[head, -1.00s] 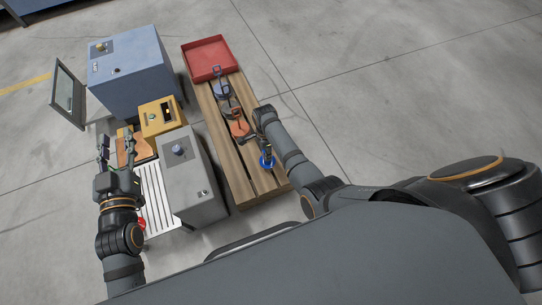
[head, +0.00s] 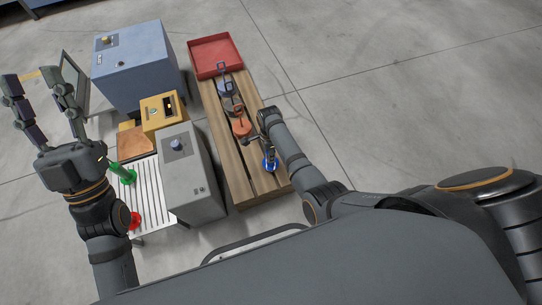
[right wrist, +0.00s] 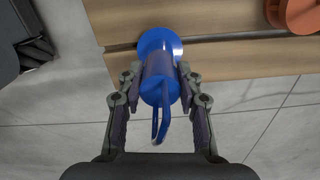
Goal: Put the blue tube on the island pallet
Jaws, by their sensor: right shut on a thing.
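The blue tube (head: 269,165) has a round flange and a wire loop handle. It is at the near end of the wooden pallet (head: 221,130). In the right wrist view the blue tube (right wrist: 158,85) sits between the fingers of my right gripper (right wrist: 160,80), which is shut on it. Its flange is over the pallet boards near the edge; I cannot tell whether it touches them. In the head view my right gripper (head: 270,146) is partly hidden by its own arm. My left gripper (head: 42,75) is open, empty and raised at the left.
An orange piece (head: 241,127), a blue-grey piece (head: 226,90) and a red tray (head: 215,56) are farther along the pallet. A green tube (head: 122,174) and a red piece (head: 135,219) are at the slatted rack (head: 149,192). A grey cabinet (head: 192,180) stands beside the pallet.

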